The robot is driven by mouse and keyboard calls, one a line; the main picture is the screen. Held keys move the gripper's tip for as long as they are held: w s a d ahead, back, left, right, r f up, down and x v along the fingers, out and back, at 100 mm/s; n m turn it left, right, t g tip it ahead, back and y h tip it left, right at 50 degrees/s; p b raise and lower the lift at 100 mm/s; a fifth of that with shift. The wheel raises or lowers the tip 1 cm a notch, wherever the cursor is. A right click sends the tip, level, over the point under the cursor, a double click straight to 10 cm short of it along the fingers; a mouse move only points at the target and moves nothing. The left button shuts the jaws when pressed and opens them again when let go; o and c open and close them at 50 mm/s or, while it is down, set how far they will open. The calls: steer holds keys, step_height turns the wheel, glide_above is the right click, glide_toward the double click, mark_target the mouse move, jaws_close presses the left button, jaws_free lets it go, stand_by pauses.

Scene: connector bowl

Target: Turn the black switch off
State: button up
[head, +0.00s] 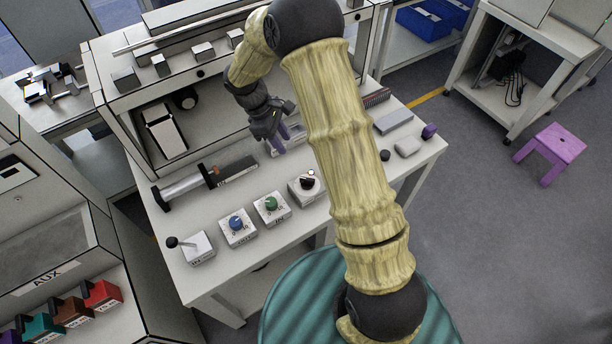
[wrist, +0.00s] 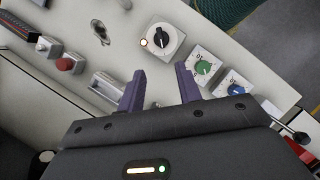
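The black switch is a round black knob (head: 307,183) on a small white box, to the right of the green and blue knobs. In the wrist view the black knob (wrist: 162,36) has a white pointer line, and a small light beside it looks lit. My gripper (head: 279,146) is above the table, behind the knob boxes and apart from the black knob. In the wrist view my gripper (wrist: 160,88) has its two purple fingers spread with nothing between them. The black knob lies beyond the fingertips.
A green knob (head: 271,203) and a blue knob (head: 236,222) sit on neighbouring boxes. A black-ball lever (head: 172,242) stands at the left end. A metal toggle (wrist: 100,30) and a red button (wrist: 66,63) are close by. A shelf (head: 190,85) rises behind the table.

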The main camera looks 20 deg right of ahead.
mark_target(307, 179)
steer(key=p+x, duration=0.4)
steer(key=x, duration=1.3)
steer(key=shift+s+f, duration=0.15)
steer(key=shift+f, duration=0.05)
steer(key=shift+c, duration=0.4)
jaws_close()
